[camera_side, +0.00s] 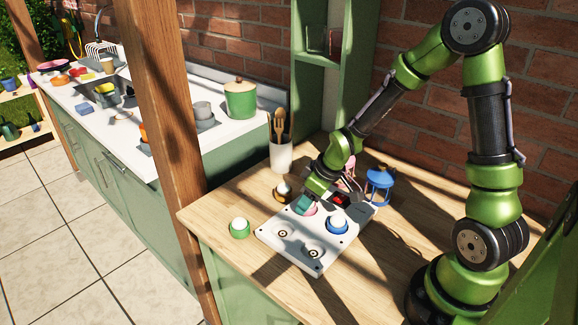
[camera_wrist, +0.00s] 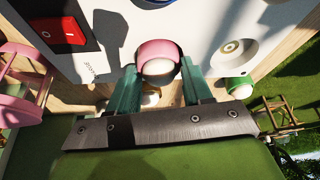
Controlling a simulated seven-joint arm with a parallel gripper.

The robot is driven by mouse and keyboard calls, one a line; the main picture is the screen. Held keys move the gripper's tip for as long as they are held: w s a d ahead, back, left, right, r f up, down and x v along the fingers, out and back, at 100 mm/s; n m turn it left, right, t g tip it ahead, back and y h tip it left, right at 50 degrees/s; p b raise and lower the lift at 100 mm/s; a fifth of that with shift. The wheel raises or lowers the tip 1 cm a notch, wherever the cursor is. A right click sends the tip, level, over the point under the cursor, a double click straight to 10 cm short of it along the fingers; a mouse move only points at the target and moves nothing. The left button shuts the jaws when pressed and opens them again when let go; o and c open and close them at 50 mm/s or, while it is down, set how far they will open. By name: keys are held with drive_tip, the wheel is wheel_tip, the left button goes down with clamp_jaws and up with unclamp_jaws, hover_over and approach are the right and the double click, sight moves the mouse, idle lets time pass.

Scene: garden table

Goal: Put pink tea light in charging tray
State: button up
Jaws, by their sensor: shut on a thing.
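The pink tea light (camera_wrist: 158,50), a pink cup with a white top, is between the green fingers of my gripper (camera_wrist: 158,68) in the wrist view. The gripper is shut on it. In the side view my gripper (camera_side: 307,205) is low over the back left of the white charging tray (camera_side: 275,238), and the pink tea light (camera_side: 311,210) shows partly behind a finger. I cannot tell whether it is seated in a slot. A blue tea light (camera_side: 337,224) stands in the tray's right slot. The two front slots are empty.
A green tea light (camera_side: 239,229) stands on the table left of the tray. A dark-ringed tea light (camera_side: 282,191) stands behind it. A blue lantern (camera_side: 379,184) and a pink lantern (camera_wrist: 22,85) stand near the tray. The tray has a red switch (camera_wrist: 72,30). A utensil pot (camera_side: 281,154) is behind.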

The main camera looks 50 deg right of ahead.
drive_tip(key=o, duration=1)
drive_tip(key=shift+f, duration=0.1)
drive_tip(key=shift+r, duration=0.25)
drive_tip(key=a+v, duration=0.1)
drive_tip(key=v, duration=1.1)
drive_tip(key=s+a+r+m+t, duration=0.1)
drive_tip(key=s+a+r+m, duration=0.1)
drive_tip(key=s+r, duration=0.1)
drive_tip(key=s+a+r+m, duration=0.2)
drive_tip(key=s+r, duration=0.1)
drive_tip(key=s+a+r+m+t+y, duration=0.1)
drive_tip(key=s+a+r+m, duration=0.1)
drive_tip(key=s+r, duration=0.1)
drive_tip(key=shift+s+a+r+t, duration=0.2)
drive_tip(key=shift+s+r+t, duration=0.1)
drive_tip(key=shift+r, duration=0.25)
drive_tip(key=shift+w, duration=0.1)
